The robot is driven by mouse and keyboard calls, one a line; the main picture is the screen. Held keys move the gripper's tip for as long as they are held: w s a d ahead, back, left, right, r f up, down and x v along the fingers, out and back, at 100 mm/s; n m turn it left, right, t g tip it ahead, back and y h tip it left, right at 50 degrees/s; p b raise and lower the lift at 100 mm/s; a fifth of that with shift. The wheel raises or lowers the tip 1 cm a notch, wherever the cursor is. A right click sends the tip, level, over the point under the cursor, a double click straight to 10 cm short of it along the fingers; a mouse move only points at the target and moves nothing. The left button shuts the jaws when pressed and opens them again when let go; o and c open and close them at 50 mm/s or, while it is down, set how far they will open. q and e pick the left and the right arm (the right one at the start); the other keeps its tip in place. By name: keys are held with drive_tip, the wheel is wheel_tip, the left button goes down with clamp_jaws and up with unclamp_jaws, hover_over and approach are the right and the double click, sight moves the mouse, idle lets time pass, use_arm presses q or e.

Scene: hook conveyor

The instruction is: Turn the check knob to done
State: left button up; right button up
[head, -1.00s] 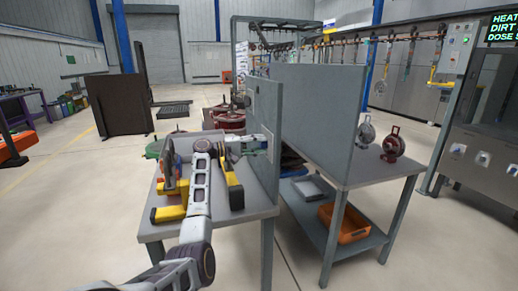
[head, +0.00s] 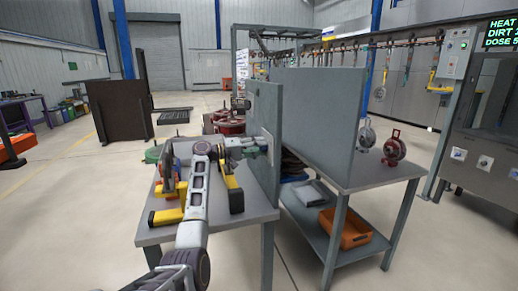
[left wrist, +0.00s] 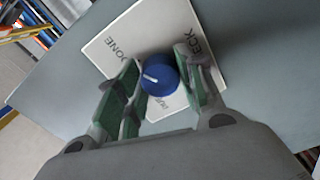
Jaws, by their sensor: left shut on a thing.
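The check knob (left wrist: 160,75) is a round blue dial with a white pointer line, seen in the left wrist view. It sits on a white label plate (left wrist: 105,50) with the words DONE and ECK showing; a further word is partly covered. The pointer line points left in that view, a little below the word DONE. My left gripper (head: 257,146) is at the plate on the grey upright panel (head: 266,105). Its green-padded fingers are shut on the knob, one on each side. The knob is hidden in the head view. My right gripper is not in view.
Below my left arm, a grey bench (head: 160,233) carries yellow-and-black tools (head: 235,192). A second bench (head: 375,175) to the right holds round reel-like parts (head: 394,147), with an orange bin (head: 345,230) on its lower shelf. A hook conveyor (head: 385,42) runs behind.

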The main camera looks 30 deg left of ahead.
use_arm(q)
drive_tip(key=o, duration=1)
drive_tip(key=shift+f, duration=0.1)
drive_tip(key=v, duration=0.7)
drive_tip(key=shift+s+a, duration=0.15)
drive_tip(key=shift+a, duration=0.05)
